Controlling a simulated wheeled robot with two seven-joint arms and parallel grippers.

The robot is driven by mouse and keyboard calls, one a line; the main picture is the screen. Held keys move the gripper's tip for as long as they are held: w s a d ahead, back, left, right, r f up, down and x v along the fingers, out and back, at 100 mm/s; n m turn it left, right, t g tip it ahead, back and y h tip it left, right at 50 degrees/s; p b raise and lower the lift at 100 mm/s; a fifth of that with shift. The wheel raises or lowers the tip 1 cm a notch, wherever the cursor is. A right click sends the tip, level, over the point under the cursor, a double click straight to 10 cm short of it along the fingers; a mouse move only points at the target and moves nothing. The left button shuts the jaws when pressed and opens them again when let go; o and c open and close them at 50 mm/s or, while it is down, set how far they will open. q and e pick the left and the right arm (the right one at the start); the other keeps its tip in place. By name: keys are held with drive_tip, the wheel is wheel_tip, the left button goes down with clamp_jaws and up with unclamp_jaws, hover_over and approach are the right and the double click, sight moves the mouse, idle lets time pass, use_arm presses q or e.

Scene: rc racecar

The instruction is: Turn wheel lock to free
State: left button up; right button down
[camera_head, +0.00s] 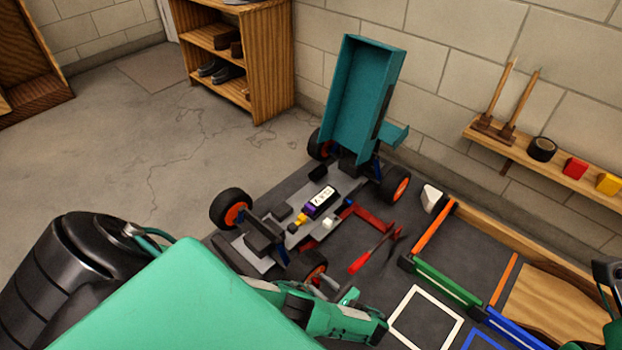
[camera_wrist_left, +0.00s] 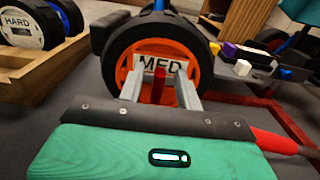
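The RC car stands with its teal body shell (camera_head: 358,100) tilted up and its chassis (camera_head: 262,243) exposed. Its near wheel (camera_head: 308,268) is partly hidden by my left gripper (camera_head: 326,284). In the left wrist view this wheel (camera_wrist_left: 118,62) has an orange rim and a white "MED" label. A red wheel lock (camera_wrist_left: 158,84) stands upright at its hub. My left gripper (camera_wrist_left: 160,92) is open, with one grey finger on each side of the red lock and gaps visible. Part of my right arm shows at the right edge of the head view; its fingers cannot be made out.
A red-handled tool (camera_head: 368,260) lies on the dark mat beside the car. Orange, green (camera_head: 446,283) and blue bars and a white square outline (camera_head: 425,318) lie to the right. A wooden rack (camera_wrist_left: 75,48) holds a "HARD" wheel (camera_wrist_left: 30,25). A wall shelf (camera_head: 550,166) is behind.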

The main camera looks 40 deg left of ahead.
use_arm(q)
drive_tip(key=shift+a, duration=0.1)
clamp_jaws()
